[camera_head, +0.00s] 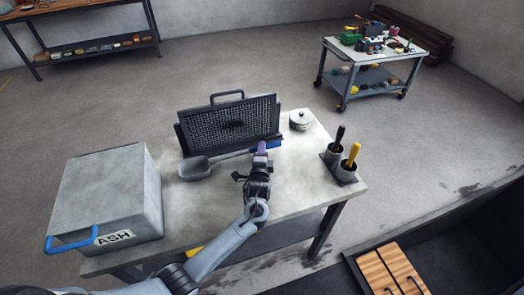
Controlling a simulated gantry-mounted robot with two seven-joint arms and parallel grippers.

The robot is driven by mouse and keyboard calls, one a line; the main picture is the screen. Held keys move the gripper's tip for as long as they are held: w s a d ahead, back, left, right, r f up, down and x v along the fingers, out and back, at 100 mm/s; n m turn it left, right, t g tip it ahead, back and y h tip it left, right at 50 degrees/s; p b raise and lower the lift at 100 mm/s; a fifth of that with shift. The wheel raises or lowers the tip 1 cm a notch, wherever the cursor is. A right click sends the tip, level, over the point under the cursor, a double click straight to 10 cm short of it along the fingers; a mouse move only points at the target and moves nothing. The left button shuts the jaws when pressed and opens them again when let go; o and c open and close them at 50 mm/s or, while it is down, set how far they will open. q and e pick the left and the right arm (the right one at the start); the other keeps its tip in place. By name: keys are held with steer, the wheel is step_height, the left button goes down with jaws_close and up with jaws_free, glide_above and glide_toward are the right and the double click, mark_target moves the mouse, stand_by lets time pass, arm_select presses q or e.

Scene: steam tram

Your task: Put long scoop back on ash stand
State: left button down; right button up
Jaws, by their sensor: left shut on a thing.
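The long scoop (194,168) is grey, with its pan at the left and its handle running right to a blue end. It is low over the pale-topped table, in front of the mesh screen; I cannot tell whether its pan touches the tabletop. My left gripper (261,157) is shut on the handle near the blue end and partly hides it. A grey box (105,195) labelled ASH, with a blue handle, stands at the table's left. Which piece is the ash stand is not clear. My right gripper is not in view.
A dark framed mesh screen (232,124) stands upright behind the scoop. A lidded round pot (301,119) and a holder (340,170) with black-handled and yellow-handled tools stand at the right. The tabletop (295,200) is clear at front right. A trolley (372,46) stands farther back.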

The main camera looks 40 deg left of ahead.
arm_select(q)
steer(key=c, duration=0.9)
jaws_free()
steer(key=shift+r, duration=0.15)
steer(key=shift+s+d, duration=0.25)
steer(key=shift+s, duration=0.1)
steer(key=p+v, duration=0.3)
steer(key=v, duration=0.8)
steer(key=shift+s, duration=0.1)
